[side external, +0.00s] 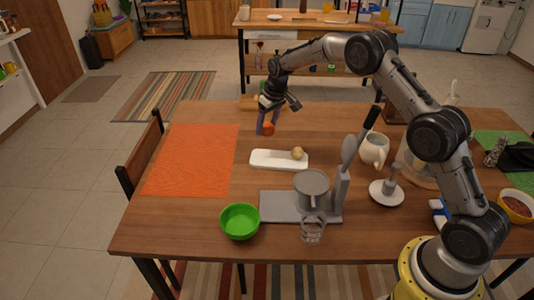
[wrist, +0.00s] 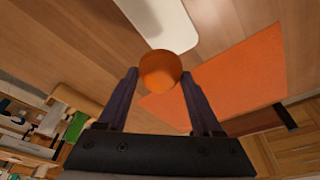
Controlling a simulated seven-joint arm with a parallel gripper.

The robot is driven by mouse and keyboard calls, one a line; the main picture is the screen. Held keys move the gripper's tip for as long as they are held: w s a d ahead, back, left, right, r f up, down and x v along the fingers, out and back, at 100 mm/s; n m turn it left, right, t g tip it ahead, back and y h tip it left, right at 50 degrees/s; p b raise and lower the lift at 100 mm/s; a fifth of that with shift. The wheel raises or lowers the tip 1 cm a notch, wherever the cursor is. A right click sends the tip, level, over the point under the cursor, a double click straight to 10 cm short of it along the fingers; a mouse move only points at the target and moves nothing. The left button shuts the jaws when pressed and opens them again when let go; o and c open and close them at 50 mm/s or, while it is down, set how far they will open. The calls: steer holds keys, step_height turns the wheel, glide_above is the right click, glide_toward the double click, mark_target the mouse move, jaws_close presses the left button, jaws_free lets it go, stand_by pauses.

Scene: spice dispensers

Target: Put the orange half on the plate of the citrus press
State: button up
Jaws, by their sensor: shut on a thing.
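My gripper (side external: 267,122) holds the orange half (side external: 268,128) between its fingertips, near the back of the table and beyond the white board. In the wrist view the orange half (wrist: 160,70) sits between the two dark fingers (wrist: 160,85), its rounded skin showing; its cut face is not visible. It appears raised above the table, but the height is hard to tell. The citrus press (side external: 300,205) stands at the front middle, with a grey base, a round grey cup on it and an upright post with a lever. The press plate itself is hard to make out.
A white board (side external: 265,159) holds a small round yellowish item (side external: 297,153). A green bowl (side external: 240,221) and a clear glass (side external: 313,228) stand near the press. A white jug (side external: 374,149) is to its right.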

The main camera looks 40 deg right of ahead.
steer(key=shift+s+a+f, duration=0.1)
steer(key=shift+s+f, duration=0.65)
steer(key=shift+s, duration=0.15)
steer(key=s+a+r, duration=0.1)
steer(key=s, duration=0.4)
steer(key=w+r+v, duration=0.1)
steer(key=w+v, duration=0.1)
steer(key=v, duration=0.8)
glide_above(309, 180)
steer(key=s, duration=0.1)
steer(key=x, duration=0.3)
steer(key=s+x, duration=0.1)
steer(key=x, duration=0.2)
steer(key=s+x, duration=0.1)
steer(key=x, duration=0.3)
steer(key=shift+s+f, duration=0.15)
steer(key=shift+f, duration=0.2)
steer(key=shift+f, duration=0.15)
steer(key=o, duration=0.9)
